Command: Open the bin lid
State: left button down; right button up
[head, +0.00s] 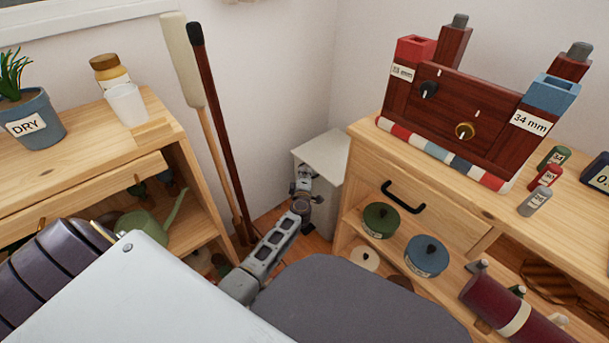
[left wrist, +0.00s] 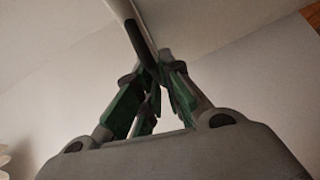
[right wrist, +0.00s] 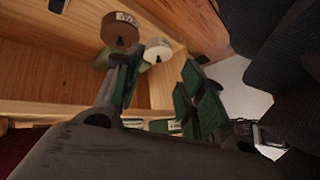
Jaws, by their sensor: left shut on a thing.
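The pale grey bin (head: 332,172) stands on the floor in the corner between the two wooden units. Its lid (head: 322,147) lies on top; I cannot tell whether it is slightly raised. My left gripper (head: 304,178) is at the bin's near side, just below the lid's front edge. In the left wrist view, the left fingers (left wrist: 152,78) are closed together on a dark handle-like piece (left wrist: 138,38) by the pale lid edge. My right gripper (right wrist: 160,85) shows only in its own wrist view. Its fingers are apart, with nothing seen between them, in front of wooden shelving.
A wooden dresser (head: 450,215) with pots on its shelf stands close right of the bin. A wooden shelf unit (head: 190,160) is at left. A dark pole (head: 220,130) and a pale paddle (head: 185,60) lean in the corner left of the bin.

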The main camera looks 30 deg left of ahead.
jog(key=shift+r+p, duration=0.3)
